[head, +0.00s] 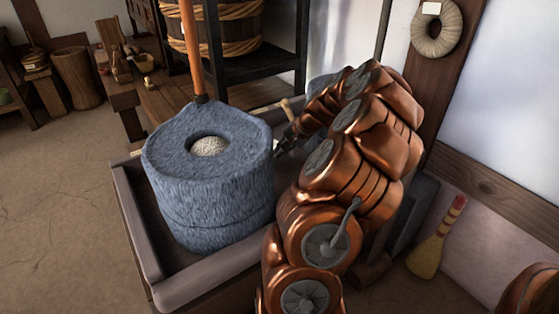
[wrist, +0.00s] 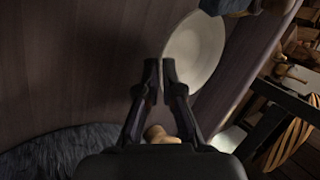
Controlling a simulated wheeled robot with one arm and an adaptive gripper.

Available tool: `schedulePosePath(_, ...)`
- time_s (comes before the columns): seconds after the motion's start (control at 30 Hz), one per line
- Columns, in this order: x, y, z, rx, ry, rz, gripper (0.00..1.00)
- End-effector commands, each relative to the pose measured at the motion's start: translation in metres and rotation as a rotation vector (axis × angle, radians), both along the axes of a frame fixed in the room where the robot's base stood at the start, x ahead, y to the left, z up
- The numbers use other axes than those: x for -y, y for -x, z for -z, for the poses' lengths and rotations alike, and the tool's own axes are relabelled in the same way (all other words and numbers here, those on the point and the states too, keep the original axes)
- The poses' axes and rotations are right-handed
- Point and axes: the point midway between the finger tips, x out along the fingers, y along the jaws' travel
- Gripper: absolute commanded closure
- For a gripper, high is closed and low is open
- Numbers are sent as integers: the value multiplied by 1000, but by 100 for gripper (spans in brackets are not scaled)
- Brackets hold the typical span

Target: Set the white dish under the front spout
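The white dish (wrist: 203,48) shows in the wrist view, pale and round, on or just above a dark wooden surface (wrist: 80,60). My gripper (wrist: 161,66) has its fingertips close together at the dish's left rim, one finger inside and one outside, and appears shut on that rim. In the head view my gripper (head: 281,148) is a dark shape just right of the blue-grey stone quern (head: 215,205), mostly hidden by my arm; the dish is hidden there. The quern stands in a wooden tray (head: 205,281) with pale grain in its top hole. I cannot make out the front spout.
An orange upright handle (head: 190,45) rises from the quern. Another blue-grey stone (head: 322,84) is partly hidden behind my arm. A black stand (head: 262,57) holds a wooden tub behind. A broom (head: 431,250) leans at the right. Floor at left is clear.

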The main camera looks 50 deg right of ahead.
Motion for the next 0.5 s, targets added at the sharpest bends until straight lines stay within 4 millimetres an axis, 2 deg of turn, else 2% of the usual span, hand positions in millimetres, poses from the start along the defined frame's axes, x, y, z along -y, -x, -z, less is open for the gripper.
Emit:
schedulePosePath(0.03,0,0,12,0,-1,1,100)
schedulePosePath(0.17,1,0,28,1,1,2,100)
schedulePosePath(0.5,0,0,29,1,1,1,100)
